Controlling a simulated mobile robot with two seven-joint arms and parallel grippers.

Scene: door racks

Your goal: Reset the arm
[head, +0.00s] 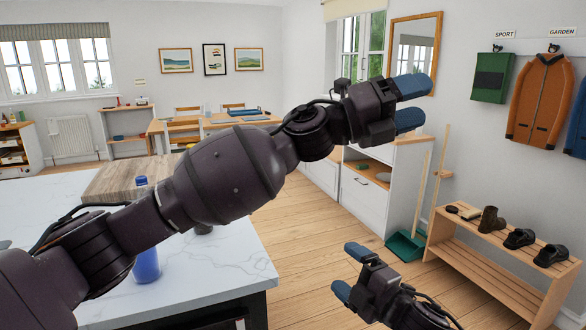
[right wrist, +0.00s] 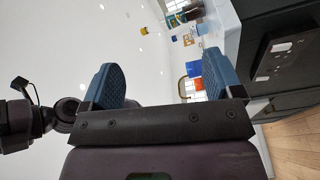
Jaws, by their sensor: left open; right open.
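My left arm reaches across the head view from the left. Its gripper (head: 418,103) has blue fingers standing apart with nothing between them, raised in front of the wall mirror. My right gripper (head: 346,270) is low in the head view, right of the counter, with its blue fingers apart and empty. In the right wrist view, my right gripper (right wrist: 163,82) shows both blue finger pads spread with a gap between them. Neither gripper touches any object that I can see.
A white marble counter (head: 225,268) holds a blue bottle (head: 147,262), partly hidden by my left arm. A wooden shoe rack (head: 480,262) with shoes stands at right, below hanging coats (head: 538,98). A green dustpan (head: 404,247) stands by a white cabinet (head: 364,203). Floor between is clear.

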